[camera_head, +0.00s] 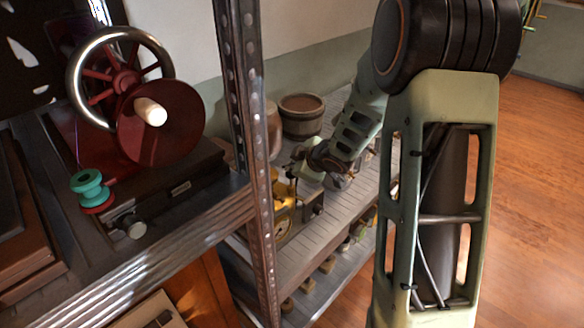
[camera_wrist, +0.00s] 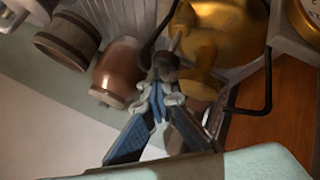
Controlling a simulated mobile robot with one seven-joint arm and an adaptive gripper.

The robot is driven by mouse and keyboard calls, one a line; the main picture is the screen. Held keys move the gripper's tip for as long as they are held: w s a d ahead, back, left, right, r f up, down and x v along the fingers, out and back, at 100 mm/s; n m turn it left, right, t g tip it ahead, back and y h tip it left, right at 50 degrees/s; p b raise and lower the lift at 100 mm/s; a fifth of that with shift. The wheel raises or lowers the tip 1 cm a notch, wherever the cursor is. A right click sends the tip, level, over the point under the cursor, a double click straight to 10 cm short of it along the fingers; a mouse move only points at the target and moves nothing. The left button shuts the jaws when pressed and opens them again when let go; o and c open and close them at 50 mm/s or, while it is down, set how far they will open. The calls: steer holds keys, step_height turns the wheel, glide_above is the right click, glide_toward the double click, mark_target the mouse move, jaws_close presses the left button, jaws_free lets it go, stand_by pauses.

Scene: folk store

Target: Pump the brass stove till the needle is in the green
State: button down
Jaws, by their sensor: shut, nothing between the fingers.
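The brass stove (camera_head: 282,222) stands on the shelf behind the metal post, which hides part of it. Its rounded golden body (camera_wrist: 228,30) fills the upper middle of the wrist view. A brass-rimmed round part (camera_wrist: 306,20), possibly the gauge, is cut off at the right edge; no needle or green zone can be read. My gripper (camera_wrist: 164,88) is shut and empty, its tips beside the stove body in the picture. A dark piece with a thin pin (camera_wrist: 167,64) shows at the tips; I cannot tell whether they touch. In the head view my gripper (camera_head: 298,178) is small and partly hidden.
A wooden tub (camera_head: 303,117) stands farther back on the shelf. A brown jar (camera_wrist: 118,70) is close beside my gripper. A metal upright (camera_head: 252,150) stands in front. A red hand-wheel machine (camera_head: 130,110) occupies the near left shelf. The wooden floor (camera_head: 540,170) at right is clear.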

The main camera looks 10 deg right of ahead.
steer(key=shift+s+a+f, duration=0.25)
steer(key=shift+s+f, duration=0.1)
steer(key=shift+f, duration=0.4)
steer(key=r+p, duration=0.2)
steer(key=w+r+p, duration=0.1)
steer(key=r+p, duration=0.1)
steer(key=p, duration=0.1)
steer(key=shift+w+a+r, duration=0.1)
steer(key=shift+r+p, duration=0.3)
steer(key=shift+r, duration=0.1)
steer(key=shift+d, duration=0.2)
steer(key=shift+d, duration=0.1)
